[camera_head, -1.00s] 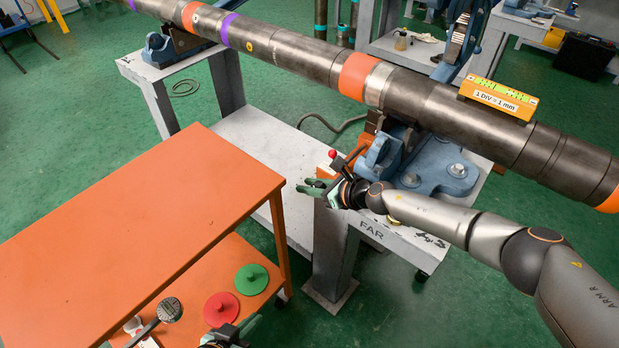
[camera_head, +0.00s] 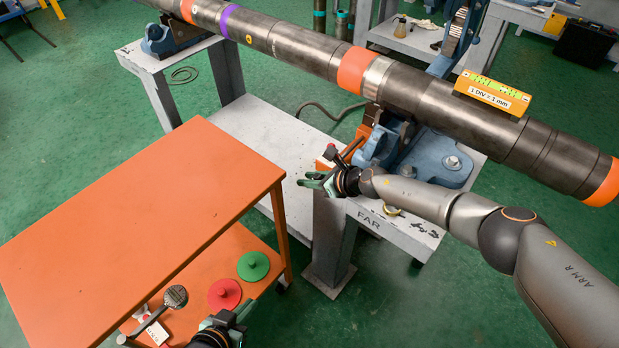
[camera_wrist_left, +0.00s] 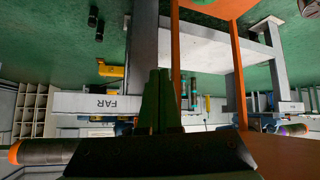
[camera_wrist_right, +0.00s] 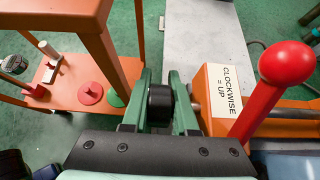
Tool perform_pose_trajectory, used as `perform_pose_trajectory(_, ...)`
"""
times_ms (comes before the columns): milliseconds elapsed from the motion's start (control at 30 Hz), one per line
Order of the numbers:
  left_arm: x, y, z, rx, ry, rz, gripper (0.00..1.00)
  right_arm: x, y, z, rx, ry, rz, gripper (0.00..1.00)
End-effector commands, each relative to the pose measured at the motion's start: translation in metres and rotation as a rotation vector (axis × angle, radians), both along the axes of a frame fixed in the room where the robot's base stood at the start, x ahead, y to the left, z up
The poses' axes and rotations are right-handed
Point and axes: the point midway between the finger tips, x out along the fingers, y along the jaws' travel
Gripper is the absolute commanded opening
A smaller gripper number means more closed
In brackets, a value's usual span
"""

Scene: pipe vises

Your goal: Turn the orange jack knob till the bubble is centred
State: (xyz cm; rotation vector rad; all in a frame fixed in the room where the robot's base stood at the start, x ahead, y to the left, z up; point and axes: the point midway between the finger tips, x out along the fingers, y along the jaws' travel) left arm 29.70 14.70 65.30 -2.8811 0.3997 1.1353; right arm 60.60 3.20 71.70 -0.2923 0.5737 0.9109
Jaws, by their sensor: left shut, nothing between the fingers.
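The orange jack (camera_wrist_right: 216,85) carries a "CLOCKWISE = UP" label in the right wrist view, with a black knob (camera_wrist_right: 160,102) on a short shaft at its left side. My right gripper (camera_head: 314,181) is at the jack; it also shows in the right wrist view (camera_wrist_right: 161,80), its green fingers on either side of the knob. Whether they press on the knob I cannot tell. The yellow level (camera_head: 493,93), marked "1 DIV = 1 mm", sits on the pipe (camera_head: 440,109); its bubbles are too small to read. My left gripper (camera_head: 239,318) is shut and empty, low beside the orange cart.
A red-ball lever (camera_wrist_right: 272,90) stands right of the knob, close to my right gripper. The orange cart (camera_head: 130,220) stands at the left, with red (camera_head: 224,294) and green (camera_head: 253,265) discs on its lower shelf. The blue vise (camera_head: 435,160) supports the pipe above the "FAR" stand.

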Motion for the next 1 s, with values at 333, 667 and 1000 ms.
perform_pose_trajectory(333,0.001,-0.001,0.001,-0.001,-0.001,-0.001,0.00,0.000,-0.001,0.000,0.000,0.000,0.000,0.39)
perform_pose_trajectory(667,0.003,0.005,0.029,0.005,-0.022,0.013,0.00,-0.015,-0.023,0.025,-0.001,0.000,-0.001,0.39)
perform_pose_trajectory(1000,-0.015,0.025,0.044,0.028,0.002,0.046,0.00,-0.045,-0.064,0.060,-0.001,0.000,-0.001,0.39)
